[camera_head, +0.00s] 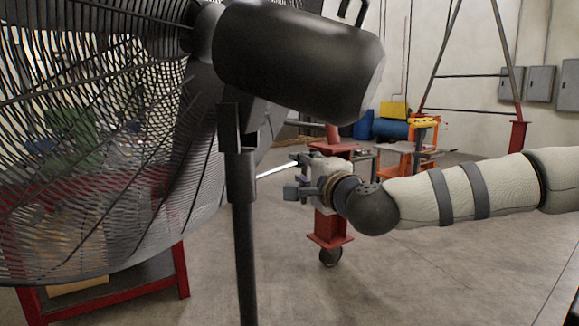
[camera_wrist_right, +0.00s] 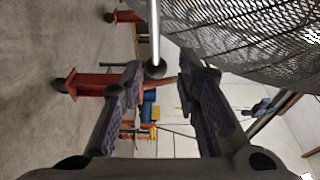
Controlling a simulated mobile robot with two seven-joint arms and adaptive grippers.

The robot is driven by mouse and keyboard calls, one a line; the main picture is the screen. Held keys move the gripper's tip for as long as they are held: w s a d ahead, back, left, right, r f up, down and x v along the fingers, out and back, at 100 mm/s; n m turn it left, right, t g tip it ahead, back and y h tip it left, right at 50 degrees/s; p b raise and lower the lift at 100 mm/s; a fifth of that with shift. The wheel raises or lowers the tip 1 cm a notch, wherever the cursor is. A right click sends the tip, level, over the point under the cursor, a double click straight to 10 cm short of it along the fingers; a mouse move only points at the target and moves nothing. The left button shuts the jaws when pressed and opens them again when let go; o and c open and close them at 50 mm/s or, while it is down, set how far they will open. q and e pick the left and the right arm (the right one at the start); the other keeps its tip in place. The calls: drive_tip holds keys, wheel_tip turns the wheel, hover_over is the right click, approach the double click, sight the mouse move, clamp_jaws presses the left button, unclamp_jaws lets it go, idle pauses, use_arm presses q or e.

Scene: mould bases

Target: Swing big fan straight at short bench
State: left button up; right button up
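The big black fan (camera_head: 120,120) fills the left of the head view, its wire cage facing left and its dark motor housing (camera_head: 295,62) at top centre on an upright pole (camera_head: 241,200). The cage also shows at the upper right of the right wrist view (camera_wrist_right: 255,45). My right gripper (camera_head: 297,176) is just right of the pole, below the housing. In the wrist view its fingers (camera_wrist_right: 158,72) are apart, with a pale rod (camera_wrist_right: 155,30) ending in a dark knob between their tips; contact is unclear. A low red-framed table (camera_head: 110,296), possibly the short bench, stands behind the cage. My left gripper is out of view.
A red wheeled stand (camera_head: 330,228) is behind my right gripper. An orange bench (camera_head: 418,150) and blue drums (camera_head: 385,129) stand farther back. A red-footed frame (camera_head: 518,135) is at the back right. Concrete floor (camera_head: 430,270) is clear at the lower right.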

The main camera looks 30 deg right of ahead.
sight(292, 165)
drive_tip(key=shift+w+d+f+b, duration=0.15)
drive_tip(key=shift+w+b, duration=0.1)
drive_tip(key=shift+w, duration=1.6)
drive_tip(key=shift+w+d+f+b, duration=0.15)
drive_tip(key=shift+w+b, duration=0.05)
drive_tip(key=shift+w, duration=1.65)
drive_tip(key=shift+c, duration=0.6)
drive_tip(key=c, duration=0.5)
clamp_jaws()
drive_tip(key=shift+f, duration=0.1)
